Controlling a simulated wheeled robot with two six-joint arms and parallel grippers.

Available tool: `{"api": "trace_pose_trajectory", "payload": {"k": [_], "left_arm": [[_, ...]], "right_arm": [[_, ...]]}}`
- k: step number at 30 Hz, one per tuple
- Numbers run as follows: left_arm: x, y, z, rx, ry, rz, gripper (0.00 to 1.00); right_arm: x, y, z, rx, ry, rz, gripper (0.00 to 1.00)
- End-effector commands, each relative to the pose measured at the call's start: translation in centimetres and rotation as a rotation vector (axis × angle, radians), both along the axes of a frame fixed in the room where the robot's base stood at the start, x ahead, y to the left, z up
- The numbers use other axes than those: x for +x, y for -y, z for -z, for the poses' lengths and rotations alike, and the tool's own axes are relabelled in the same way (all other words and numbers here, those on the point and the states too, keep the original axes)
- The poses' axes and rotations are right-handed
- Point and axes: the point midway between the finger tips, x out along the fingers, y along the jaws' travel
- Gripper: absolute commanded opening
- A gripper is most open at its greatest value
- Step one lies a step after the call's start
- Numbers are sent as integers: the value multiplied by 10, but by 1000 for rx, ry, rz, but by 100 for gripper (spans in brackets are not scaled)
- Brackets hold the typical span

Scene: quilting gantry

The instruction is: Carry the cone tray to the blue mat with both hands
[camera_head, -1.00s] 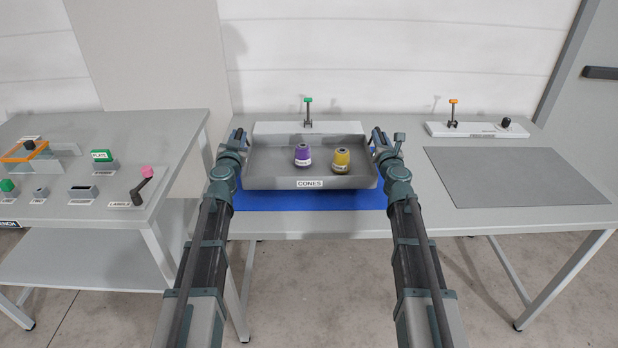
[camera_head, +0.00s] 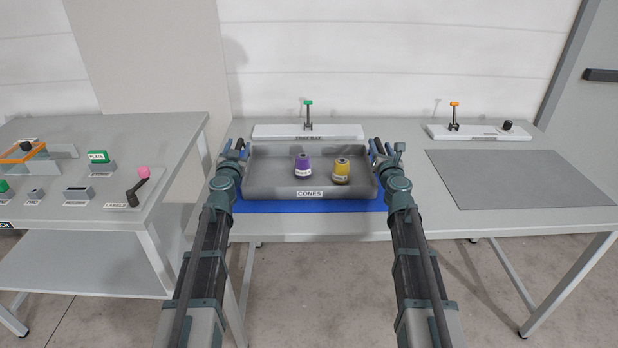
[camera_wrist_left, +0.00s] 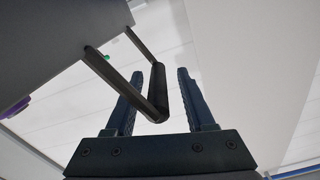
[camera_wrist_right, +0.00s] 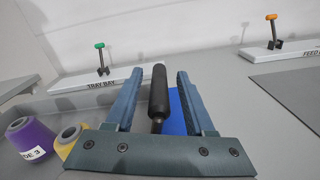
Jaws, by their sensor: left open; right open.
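The grey cone tray (camera_head: 265,192), labelled CONES, lies on the blue mat (camera_head: 300,206), whose front edge shows below it. A purple cone (camera_head: 302,167) and a yellow cone (camera_head: 341,170) stand upright inside. My left gripper (camera_head: 237,147) is at the tray's left end; in the left wrist view its open fingers (camera_wrist_left: 158,95) stand either side of the dark bar handle (camera_wrist_left: 158,92). My right gripper (camera_head: 379,147) is at the right end; in the right wrist view its open fingers (camera_wrist_right: 158,95) stand either side of the other handle (camera_wrist_right: 158,92). Neither grips its handle.
Behind the tray is a white strip (camera_head: 270,131) labelled TRAY BAY with a green-topped lever (camera_head: 308,112). A grey mat (camera_head: 510,178) and an orange-topped lever (camera_head: 454,114) are at right. The left table (camera_head: 60,211) holds small labelled fixtures.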

Motion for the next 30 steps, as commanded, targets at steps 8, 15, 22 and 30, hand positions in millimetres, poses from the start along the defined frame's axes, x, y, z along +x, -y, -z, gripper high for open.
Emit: {"api": "trace_pose_trajectory", "payload": {"k": [8, 15, 22, 30], "left_arm": [[-18, 1, 0, -1, 0, 1, 54], [-60, 2, 0, 0, 0, 0, 54], [-106, 2, 0, 0, 0, -1, 54], [-121, 2, 0, 0, -1, -1, 54]], "right_arm": [[0, -1, 0, 0, 0, -2, 54], [0, -1, 0, 0, 0, -2, 54], [0, -1, 0, 0, 0, -3, 54], [0, -1, 0, 0, 0, -3, 54]]}}
